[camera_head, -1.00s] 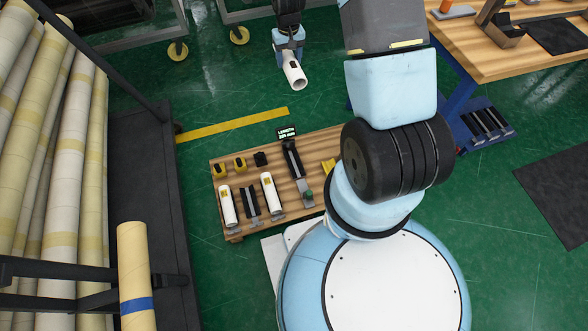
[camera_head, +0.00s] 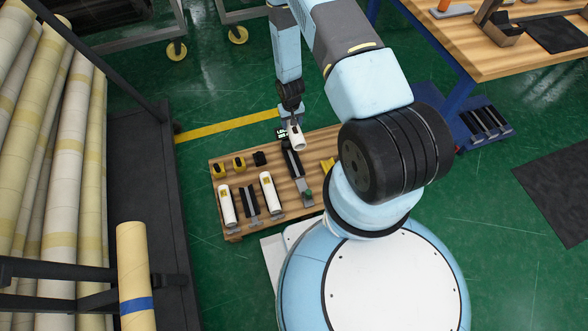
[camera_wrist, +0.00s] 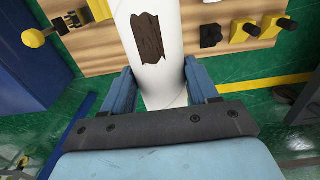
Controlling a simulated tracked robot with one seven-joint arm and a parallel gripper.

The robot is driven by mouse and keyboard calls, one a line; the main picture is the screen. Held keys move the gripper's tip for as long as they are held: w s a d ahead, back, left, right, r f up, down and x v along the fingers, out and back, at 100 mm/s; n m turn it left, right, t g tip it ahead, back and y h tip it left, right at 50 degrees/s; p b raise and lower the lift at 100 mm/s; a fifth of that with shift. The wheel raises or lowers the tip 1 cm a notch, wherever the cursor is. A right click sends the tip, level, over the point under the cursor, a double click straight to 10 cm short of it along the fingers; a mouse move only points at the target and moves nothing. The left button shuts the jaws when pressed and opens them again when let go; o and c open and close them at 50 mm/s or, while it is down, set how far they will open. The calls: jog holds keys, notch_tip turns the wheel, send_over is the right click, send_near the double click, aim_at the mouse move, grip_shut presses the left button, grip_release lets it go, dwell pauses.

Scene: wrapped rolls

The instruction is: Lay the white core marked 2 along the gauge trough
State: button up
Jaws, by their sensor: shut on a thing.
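A white core (camera_head: 297,136) is held in my gripper (camera_head: 290,121), above the far end of the gauge trough (camera_head: 293,163). The trough is a dark channel on the wooden board, with a small lit display at its far end and a green knob at its near end. In the wrist view the core (camera_wrist: 160,75) sits between the two blue fingers of my gripper (camera_wrist: 158,80), and a ragged brown patch shows on its side. No number can be read on it. The core hides part of the trough; I cannot tell whether they touch.
Two white cores (camera_head: 227,205) (camera_head: 268,190) lie on the board left of the trough, with a dark empty cradle (camera_head: 248,203) between them. Yellow and black items (camera_head: 239,164) stand behind them. A yellow piece (camera_head: 328,165) is right of the trough.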

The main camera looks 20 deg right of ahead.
jog(key=s+f, duration=1.5)
jog(key=f, duration=0.4)
jog(key=w+f, duration=0.3)
jog(key=w, duration=0.1)
jog(key=w+d+f, duration=0.1)
jog(key=w+f, duration=0.2)
jog(key=w, duration=0.2)
jog(key=w+f, duration=0.3)
jog(key=w, duration=0.1)
jog(key=shift+w+d+f, duration=0.15)
jog(key=shift+w, duration=0.1)
jog(key=shift+f, duration=1.65)
jog(key=shift+f, duration=0.25)
jog(key=o, duration=1.1)
